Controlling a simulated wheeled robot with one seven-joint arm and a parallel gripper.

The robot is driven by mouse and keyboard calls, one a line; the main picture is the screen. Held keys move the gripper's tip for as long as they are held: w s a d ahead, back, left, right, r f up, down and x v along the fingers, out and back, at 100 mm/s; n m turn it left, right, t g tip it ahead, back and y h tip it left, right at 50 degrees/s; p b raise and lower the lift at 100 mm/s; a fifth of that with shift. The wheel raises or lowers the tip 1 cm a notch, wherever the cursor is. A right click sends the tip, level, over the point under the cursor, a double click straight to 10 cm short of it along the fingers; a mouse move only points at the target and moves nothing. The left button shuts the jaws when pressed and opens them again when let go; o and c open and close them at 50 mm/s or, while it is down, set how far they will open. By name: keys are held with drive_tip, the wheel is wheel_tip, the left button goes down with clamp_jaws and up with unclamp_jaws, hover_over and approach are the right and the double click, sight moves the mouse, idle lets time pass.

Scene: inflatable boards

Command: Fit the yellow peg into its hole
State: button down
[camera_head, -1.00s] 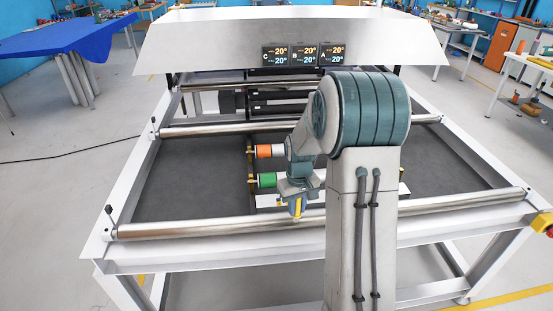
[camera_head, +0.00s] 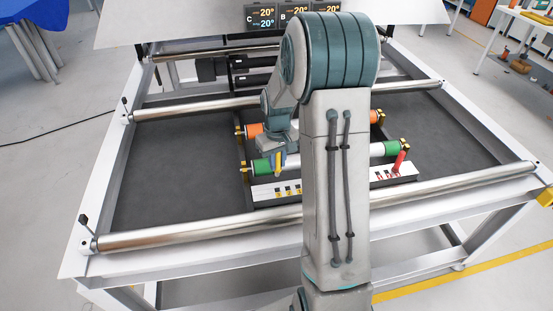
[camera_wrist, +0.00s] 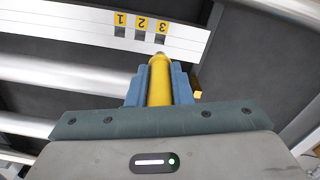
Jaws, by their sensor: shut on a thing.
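My gripper (camera_head: 279,158) is shut on the yellow peg (camera_wrist: 160,82). The peg also shows in the head view (camera_head: 280,163), roughly upright in front of the left green roller end. A white strip (camera_wrist: 60,22) runs across the top of the wrist view. It carries yellow labels 1, 2 and 3 with dark square holes (camera_wrist: 140,34) below them. The peg's far end appears close to the hole under label 3; I cannot tell whether it touches. In the head view the white strip (camera_head: 263,194) lies behind the front roller, with the yellow labels just below the peg.
A red peg (camera_head: 399,163) stands tilted at the strip's right end, near red labels. Green-ended (camera_head: 262,166) and orange-ended (camera_head: 254,130) rollers lie close behind the strip. A long metal roller (camera_head: 190,233) crosses the front. Dark bed (camera_head: 170,165) is clear at left.

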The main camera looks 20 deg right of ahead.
sight(278, 170)
drive_tip(key=shift+f+b, duration=2.2)
drive_tip(key=shift+f, duration=0.7)
drive_tip(key=shift+f+b, duration=0.2)
drive_tip(key=shift+b, duration=0.1)
drive_tip(key=shift+f, duration=0.3)
drive_tip(key=shift+f+b, duration=1.35)
drive_tip(key=shift+f, duration=0.15)
drive_tip(key=c, duration=1.2)
unclamp_jaws()
drive_tip(key=shift+r, duration=0.1)
wheel_tip(278, 170, up, 14)
drive_tip(key=shift+f, duration=0.1)
